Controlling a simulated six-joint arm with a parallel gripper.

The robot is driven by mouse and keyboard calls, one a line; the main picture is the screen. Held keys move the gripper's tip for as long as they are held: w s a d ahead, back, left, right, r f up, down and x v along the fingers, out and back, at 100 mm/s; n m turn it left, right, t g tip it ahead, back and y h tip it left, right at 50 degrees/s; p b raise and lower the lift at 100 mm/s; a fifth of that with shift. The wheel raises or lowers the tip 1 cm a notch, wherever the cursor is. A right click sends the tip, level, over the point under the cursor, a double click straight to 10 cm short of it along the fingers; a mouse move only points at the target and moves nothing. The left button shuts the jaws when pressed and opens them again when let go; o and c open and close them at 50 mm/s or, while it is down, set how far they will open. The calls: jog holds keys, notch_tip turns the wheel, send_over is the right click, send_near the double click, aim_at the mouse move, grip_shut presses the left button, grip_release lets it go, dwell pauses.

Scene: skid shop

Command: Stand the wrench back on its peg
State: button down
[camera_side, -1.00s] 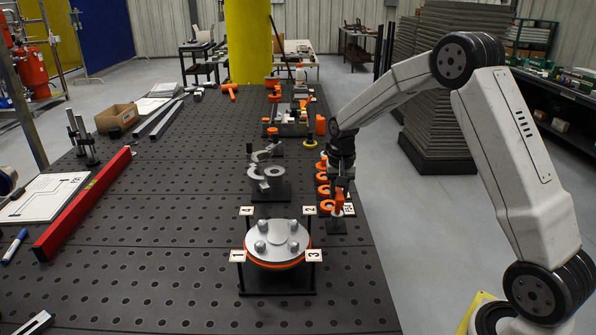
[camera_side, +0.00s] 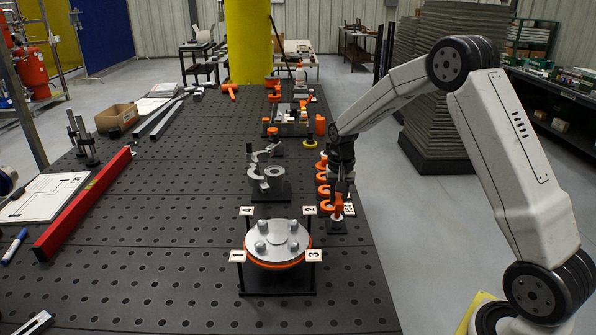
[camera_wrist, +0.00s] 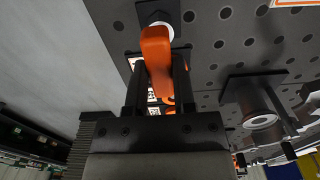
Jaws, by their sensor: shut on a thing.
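The orange wrench (camera_wrist: 157,52) is between the two dark fingers of my gripper (camera_wrist: 158,82) in the wrist view. In the side view the wrench (camera_side: 338,204) shows as a small upright orange piece below my gripper (camera_side: 341,188), near the table's right edge. The gripper is shut on it. A dark block with a pale collar, which looks like the peg stand (camera_side: 334,226), is directly under the wrench. In the wrist view the pale collar (camera_wrist: 162,29) is right at the wrench's end. I cannot tell whether the wrench is seated on the peg.
Several orange rings (camera_side: 323,191) stand close to the left of my gripper. A round flange (camera_side: 278,243) with bolts and numbered cards sits in front, to the left. A grey clamp fixture (camera_side: 268,180) is behind it.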

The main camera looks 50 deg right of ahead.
jog(key=shift+c, duration=0.6)
grip_release()
jog(key=shift+f, duration=0.1)
jog(key=shift+r, duration=0.2)
jog(key=shift+r, duration=1.35)
jog(key=shift+r, duration=0.1)
jog(key=shift+r, duration=1.9)
